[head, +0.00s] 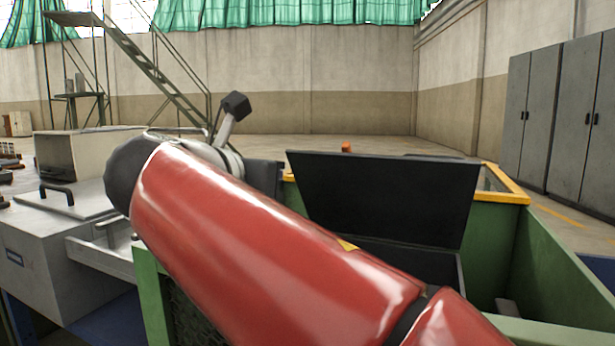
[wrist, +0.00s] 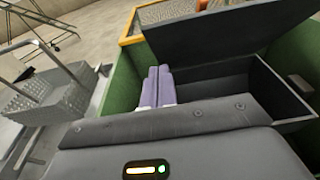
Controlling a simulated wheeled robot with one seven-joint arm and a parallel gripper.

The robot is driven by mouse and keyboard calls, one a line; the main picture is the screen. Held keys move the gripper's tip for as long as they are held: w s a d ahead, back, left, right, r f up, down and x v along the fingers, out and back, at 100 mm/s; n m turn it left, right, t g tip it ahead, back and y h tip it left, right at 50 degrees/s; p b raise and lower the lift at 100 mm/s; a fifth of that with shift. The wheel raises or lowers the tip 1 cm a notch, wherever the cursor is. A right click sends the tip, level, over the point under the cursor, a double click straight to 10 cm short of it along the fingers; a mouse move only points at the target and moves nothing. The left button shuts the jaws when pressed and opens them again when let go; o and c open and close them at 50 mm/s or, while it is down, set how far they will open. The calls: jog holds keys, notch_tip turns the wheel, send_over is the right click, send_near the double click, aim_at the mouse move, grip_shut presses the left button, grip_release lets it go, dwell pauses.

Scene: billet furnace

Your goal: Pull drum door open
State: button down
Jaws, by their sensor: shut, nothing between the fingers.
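A dark flat panel (head: 385,195), which looks like the drum door, stands tilted up over an open black box (head: 430,265) inside the green machine frame. In the wrist view the panel (wrist: 230,38) leans back at top right, with the box's open inside below it. My gripper (wrist: 159,70) shows in the wrist view as two purple-grey fingers side by side, shut and empty. They are in front of the green wall, to the left of the box, and seem apart from the panel. In the head view my red arm hides the gripper.
The green frame (head: 545,270) has a yellow top edge. A grey metal unit with handles (head: 60,240) stands at left. A perforated metal basket (wrist: 40,100) is left of my gripper. Grey cabinets (head: 570,120) and open floor lie behind.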

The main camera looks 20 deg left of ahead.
aim_at(298, 160)
jog(key=shift+w+d+r+p, duration=0.15)
jog(key=shift+w+r, duration=0.1)
jog(key=shift+w, duration=0.8)
jog(key=shift+w+r+p, duration=0.1)
jog(key=shift+w+r, duration=0.2)
jog(key=shift+w, duration=0.8)
jog(key=shift+w+d+r+p, duration=0.15)
jog(key=shift+w+r, duration=0.1)
jog(key=shift+w, duration=0.8)
